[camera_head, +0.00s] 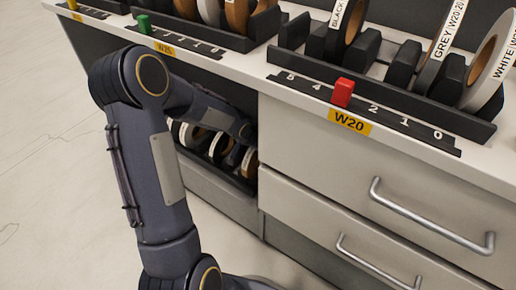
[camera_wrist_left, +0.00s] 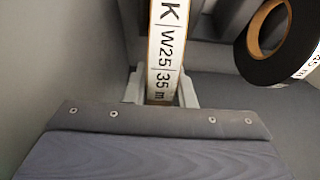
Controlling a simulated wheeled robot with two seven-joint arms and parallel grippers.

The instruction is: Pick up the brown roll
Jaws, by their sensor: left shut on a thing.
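In the left wrist view, a roll (camera_wrist_left: 166,50) stands on edge with a white label reading "K", "W25", "35 m". Thin tan-brown edges show beside the label; its full colour word is cut off. My left gripper (camera_wrist_left: 161,92) is shut on this roll, with one light grey finger on each side. In the head view, my left arm reaches into the lower open shelf, where several rolls (camera_head: 220,147) stand in a row, one brown (camera_head: 250,163). The left fingers are hidden there. My right gripper is not in view.
A black roll (camera_wrist_left: 280,28) with a brown core lies at the right of the wrist view. Above the shelf is a white counter (camera_head: 240,71) with roll racks and a red marker (camera_head: 342,92). Drawers with metal handles (camera_head: 430,218) stand right of the opening.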

